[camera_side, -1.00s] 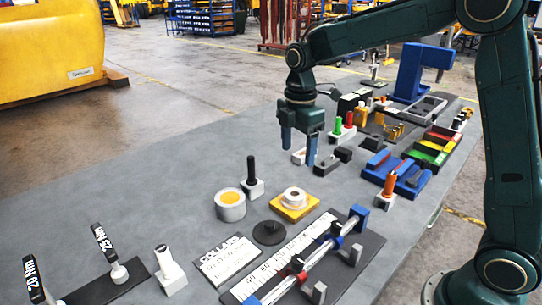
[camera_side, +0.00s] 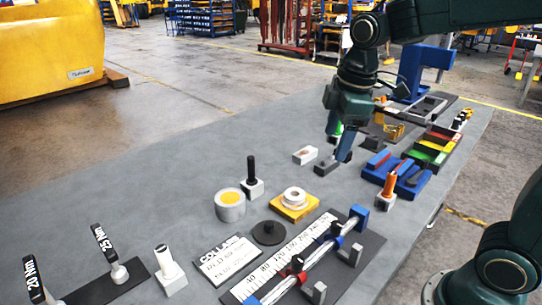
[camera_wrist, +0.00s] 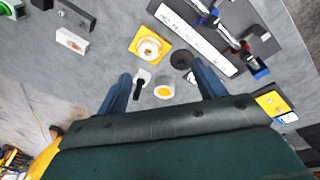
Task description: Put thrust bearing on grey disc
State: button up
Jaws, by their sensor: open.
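The thrust bearing, a pale stepped ring (camera_side: 294,197), lies flat on a yellow square plate (camera_side: 284,210) in the side view. It also shows in the wrist view (camera_wrist: 150,47), above the gap between my fingers. The grey disc (camera_side: 269,234) is dark, flat and round with a small raised centre, and lies bare on the table just in front of the plate. It also shows in the wrist view (camera_wrist: 180,60). My gripper (camera_side: 338,144) is open and empty, tilted above the table, behind and to the right of the bearing. Its two fingers (camera_wrist: 163,80) show in the wrist view.
A grey cylinder with a yellow top (camera_side: 230,207) and a black-handled post (camera_side: 252,180) stand left of the bearing. A white COLLARS card (camera_side: 229,258) and a scale board with a rod (camera_side: 310,258) lie in front. The table's left part is mostly clear.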

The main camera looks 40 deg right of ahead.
jog(key=s+m+t, duration=0.3)
jog(key=s+m, duration=0.6)
jog(key=s, duration=0.6)
jog(key=shift+s+f+m, duration=0.25)
jog(key=shift+s+m, duration=0.05)
jog(key=shift+s, duration=0.1)
